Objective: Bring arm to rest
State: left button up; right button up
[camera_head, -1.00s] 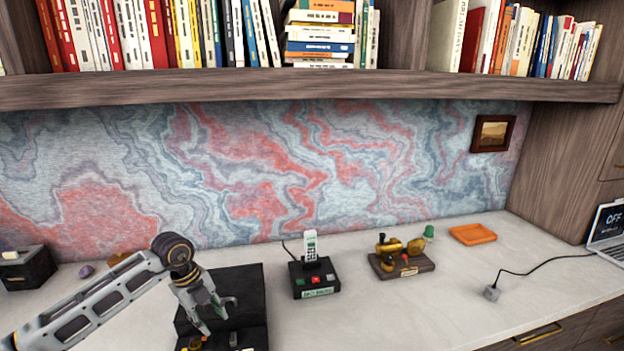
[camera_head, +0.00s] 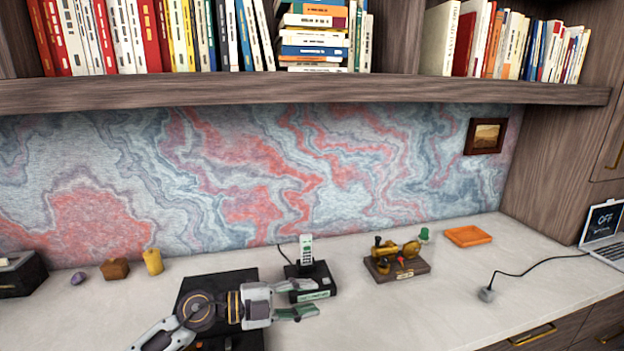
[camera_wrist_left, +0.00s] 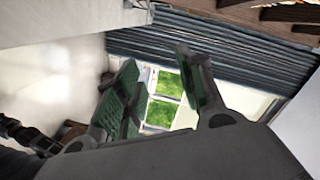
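My left arm comes in from the lower left over a black box (camera_head: 190,284) on the desk. My left gripper (camera_head: 305,299) points right, its fingers spread and nothing between them. It is in front of the cordless phone's black base (camera_head: 322,281) and covers part of it; I cannot tell whether they touch. In the left wrist view the two dark green finger pads (camera_wrist_left: 158,88) stand apart, with a bright window behind. My right gripper is in neither view.
The white phone handset (camera_head: 306,250) stands upright in its base. A brass device (camera_head: 408,248) on a wooden base, a green piece (camera_head: 424,234), an orange tray (camera_head: 468,236) and a laptop (camera_head: 604,222) are to the right. A yellow cylinder (camera_head: 153,261) stands left.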

pick_arm(q)
jog(key=w+a+r+n+t+y, duration=0.45)
jog(key=a+r+n+t, duration=0.3)
jog(key=n+t, duration=0.65)
jog(key=s+a+f+n+g+y, duration=0.2)
jog(key=a+f+n+y, duration=0.35)
jog(key=f, duration=0.25)
jog(key=s+a+f+n+g+y, duration=0.2)
jog(key=a+f+n+y, duration=0.3)
jog(key=a+f+y, duration=0.2)
jog(key=s+f+g+h, duration=0.1)
jog(key=s+f+g, duration=0.6)
jog(key=s, duration=0.4)
jog(key=s+f+g, duration=0.4)
jog(key=s+f, duration=0.5)
jog(key=s, duration=0.1)
notch_tip(320, 180, down, 33)
jog(key=s+a+g, duration=0.2)
jog(key=s+a+f, duration=0.3)
jog(key=s+f, duration=0.6)
jog(key=s, duration=0.2)
jog(key=s+a+f, duration=0.3)
jog(key=s+f, duration=0.7)
jog(key=shift+s+f+g, duration=0.25)
jog(key=shift+s+g, duration=0.15)
